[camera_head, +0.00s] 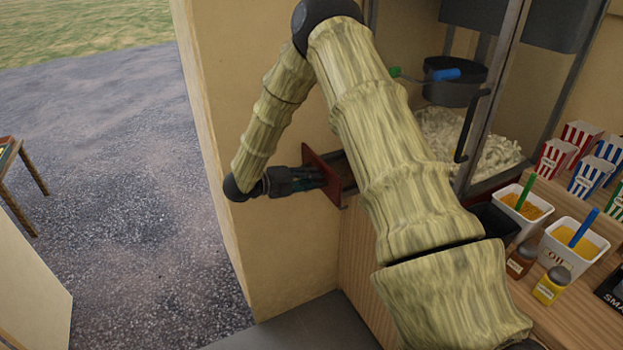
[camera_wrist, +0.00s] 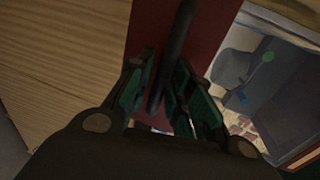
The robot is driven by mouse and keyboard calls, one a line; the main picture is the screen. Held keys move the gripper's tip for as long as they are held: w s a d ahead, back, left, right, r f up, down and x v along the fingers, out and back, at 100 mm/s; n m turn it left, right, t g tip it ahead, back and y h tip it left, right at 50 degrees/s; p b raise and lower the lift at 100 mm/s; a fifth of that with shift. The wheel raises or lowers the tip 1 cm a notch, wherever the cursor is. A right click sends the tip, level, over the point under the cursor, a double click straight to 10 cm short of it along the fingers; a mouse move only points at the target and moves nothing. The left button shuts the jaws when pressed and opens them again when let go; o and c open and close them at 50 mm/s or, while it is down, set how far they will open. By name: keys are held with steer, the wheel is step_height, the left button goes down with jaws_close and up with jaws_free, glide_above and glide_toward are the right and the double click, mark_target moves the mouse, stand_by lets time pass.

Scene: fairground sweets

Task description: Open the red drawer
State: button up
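The red drawer's front (camera_head: 322,172) stands out from the side of the popcorn cabinet in the head view, with a short stretch of the drawer's side visible behind it, so it looks partly open. My gripper (camera_head: 312,179) reaches it from the left. In the wrist view the red front (camera_wrist: 212,32) fills the upper middle, and its dark bar handle (camera_wrist: 178,38) runs between my two fingers (camera_wrist: 164,75). The fingers converge on the handle and look shut on it. My arm hides part of the drawer and cabinet in the head view. The drawer's inside is not visible.
The glass popcorn cabinet (camera_head: 492,145) stands behind my arm. On the wooden counter at right are striped popcorn boxes (camera_head: 590,172), white tubs (camera_head: 572,245) and small bottles (camera_head: 550,286). A tan wall (camera_head: 272,235) lies below my gripper. Open gravel (camera_head: 120,170) is at left.

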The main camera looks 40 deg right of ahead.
steer(key=v, duration=1.2)
stand_by(0.5)
